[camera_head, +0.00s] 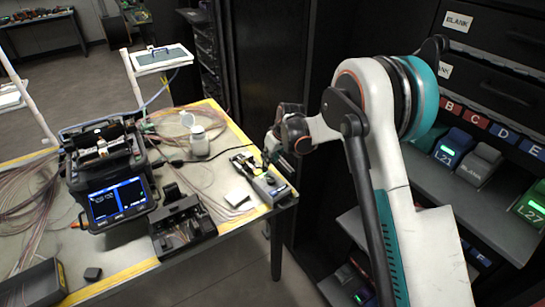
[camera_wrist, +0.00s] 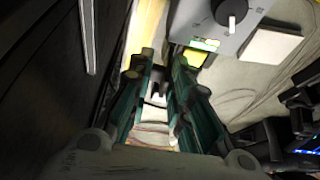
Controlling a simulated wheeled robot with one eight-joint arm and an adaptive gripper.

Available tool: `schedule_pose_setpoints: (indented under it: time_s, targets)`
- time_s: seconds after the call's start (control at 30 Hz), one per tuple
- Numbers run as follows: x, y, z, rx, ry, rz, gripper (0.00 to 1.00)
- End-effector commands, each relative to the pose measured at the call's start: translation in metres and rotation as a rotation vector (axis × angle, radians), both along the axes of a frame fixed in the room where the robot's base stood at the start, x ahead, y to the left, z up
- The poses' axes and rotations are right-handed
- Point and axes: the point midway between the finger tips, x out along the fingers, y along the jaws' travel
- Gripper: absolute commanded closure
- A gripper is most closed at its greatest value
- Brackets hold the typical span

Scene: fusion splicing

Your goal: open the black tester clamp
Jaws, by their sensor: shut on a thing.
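The tester (camera_head: 272,187) is a small grey box with a lit green display. It lies at the table's right corner, its black clamp part (camera_head: 243,162) towards the back. My gripper (camera_head: 267,165) reaches down over the clamp end of the tester. In the wrist view its two teal fingers (camera_wrist: 162,65) are close together on a small dark piece between them, seemingly the black clamp. The fingers hide much of it, so its angle cannot be told.
A fusion splicer (camera_head: 105,165) with a lit screen stands on the left of the table. A black open tray (camera_head: 183,228), a white bottle (camera_head: 200,142) and a small pale block (camera_head: 237,198) are near the tester. Dark shelving (camera_head: 440,180) stands to the right.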

Motion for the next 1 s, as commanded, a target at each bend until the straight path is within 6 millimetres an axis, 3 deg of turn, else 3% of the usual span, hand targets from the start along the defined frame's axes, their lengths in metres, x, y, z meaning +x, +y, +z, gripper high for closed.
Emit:
schedule_pose_setpoints:
  time_s: [0.47, 0.5, 0.57, 1.0]
  targets:
    - [-0.0023, 0.0021, 0.0013, -0.065, -0.056, -0.001, 1.00]
    - [-0.0023, 0.0021, 0.0013, -0.065, -0.056, -0.001, 0.77]
    - [-0.0024, 0.0023, 0.0012, -0.064, -0.055, 0.000, 0.66]
    - [-0.0048, 0.0019, 0.0066, -0.063, -0.053, 0.000, 0.66]
